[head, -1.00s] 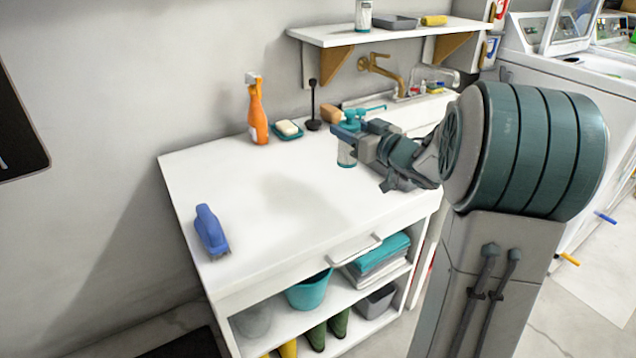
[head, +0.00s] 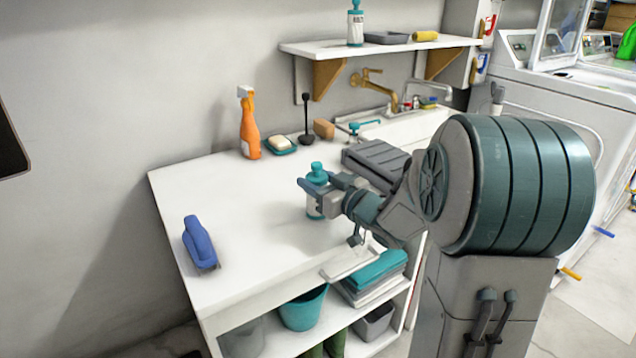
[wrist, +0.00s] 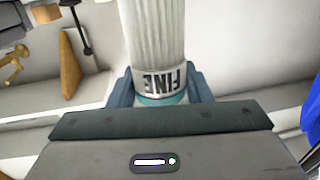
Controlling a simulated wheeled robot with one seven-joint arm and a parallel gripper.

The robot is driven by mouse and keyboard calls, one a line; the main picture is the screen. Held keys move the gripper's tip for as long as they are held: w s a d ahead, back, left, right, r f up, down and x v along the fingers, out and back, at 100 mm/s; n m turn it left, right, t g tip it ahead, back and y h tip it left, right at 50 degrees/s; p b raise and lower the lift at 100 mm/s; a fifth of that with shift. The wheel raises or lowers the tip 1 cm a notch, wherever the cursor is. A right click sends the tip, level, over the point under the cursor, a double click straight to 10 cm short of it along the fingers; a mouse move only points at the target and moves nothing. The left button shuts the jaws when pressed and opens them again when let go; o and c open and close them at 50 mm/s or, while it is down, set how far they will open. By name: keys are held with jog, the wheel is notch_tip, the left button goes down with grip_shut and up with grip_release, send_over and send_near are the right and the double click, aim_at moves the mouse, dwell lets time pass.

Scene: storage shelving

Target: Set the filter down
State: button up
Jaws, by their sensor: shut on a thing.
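The filter (head: 314,207) is a white cylinder with a teal top, held roughly upright over the white counter (head: 240,255) in the head view. In the wrist view the filter (wrist: 155,40) shows a pleated white body, a label reading "FINE" and a teal band between the fingers. My gripper (head: 318,188) is shut on the filter near its teal end. I cannot tell whether the filter's lower end touches the counter.
A blue brush (head: 200,243) lies at the counter's left. An orange spray bottle (head: 250,125), a soap dish (head: 281,145) and a brown block (head: 324,129) are along the back. The counter between brush and filter is clear.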

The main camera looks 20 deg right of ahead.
jog(key=shift+f, duration=0.2)
jog(key=o, duration=1.1)
jog(key=shift+c, duration=0.2)
jog(key=shift+r, duration=0.2)
jog(key=shift+s+d, duration=0.15)
jog(key=shift+s, duration=0.1)
jog(key=p+v, duration=0.2)
jog(key=v, duration=0.9)
jog(key=shift+s, duration=0.25)
